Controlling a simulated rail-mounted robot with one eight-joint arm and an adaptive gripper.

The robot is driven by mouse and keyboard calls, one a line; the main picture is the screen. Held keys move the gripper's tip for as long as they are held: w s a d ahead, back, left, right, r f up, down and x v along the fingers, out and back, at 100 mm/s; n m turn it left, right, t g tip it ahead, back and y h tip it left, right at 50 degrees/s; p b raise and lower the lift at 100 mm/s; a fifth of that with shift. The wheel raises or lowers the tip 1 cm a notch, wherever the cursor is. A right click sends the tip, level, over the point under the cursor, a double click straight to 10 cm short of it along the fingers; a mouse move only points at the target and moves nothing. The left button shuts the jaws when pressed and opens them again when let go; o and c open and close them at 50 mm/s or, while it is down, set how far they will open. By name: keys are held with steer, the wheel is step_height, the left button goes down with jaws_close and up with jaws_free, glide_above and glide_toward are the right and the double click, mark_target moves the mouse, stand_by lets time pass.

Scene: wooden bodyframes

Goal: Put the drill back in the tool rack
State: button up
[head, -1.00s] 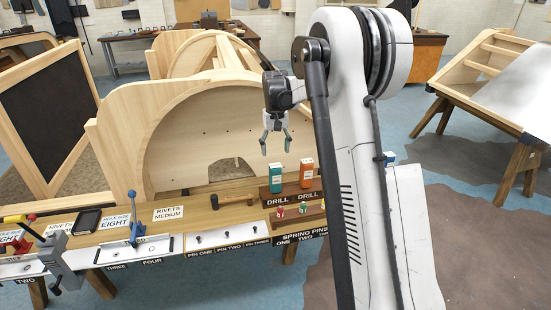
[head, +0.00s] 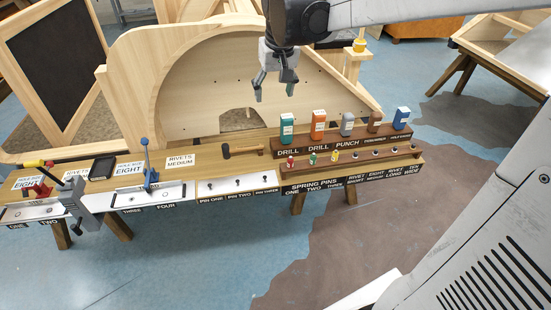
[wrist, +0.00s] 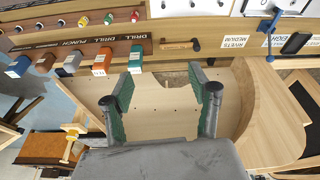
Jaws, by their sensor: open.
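The dark wooden tool rack (head: 345,143) stands along the back of the bench, with DRILL, DRILL and PUNCH labels; the last labels are too small to read. A teal tool (head: 287,128) and an orange tool (head: 318,125) stand above the two DRILL labels. A yellow object (head: 360,44), possibly a drill, is on a small wooden ledge right of the arched bodyframe; it also shows lower left in the wrist view (wrist: 72,133). My gripper (head: 275,93) is open and empty in front of the arched panel, above and left of the rack. Its spread fingers show in the wrist view (wrist: 167,75).
Grey (head: 347,124), brown (head: 374,122) and blue (head: 401,118) tools also stand in the rack. Small coloured pins (head: 313,158) line its front step. A mallet (head: 243,150) lies left of it. The wooden bodyframe (head: 190,100) rises behind the bench. Floor in front is clear.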

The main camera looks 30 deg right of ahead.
steer(key=s+a+f+t, duration=0.2)
steer(key=s+a, duration=0.2)
steer(key=s, duration=0.6)
steer(key=s+a+f+n+t, duration=0.1)
steer(key=s+a, duration=0.3)
steer(key=s, duration=0.7)
steer(key=shift+s+a+f+n+t+y, duration=0.2)
steer(key=shift+a+f+n+t+y, duration=0.15)
steer(key=shift+f, duration=0.2)
steer(key=shift+d, duration=0.1)
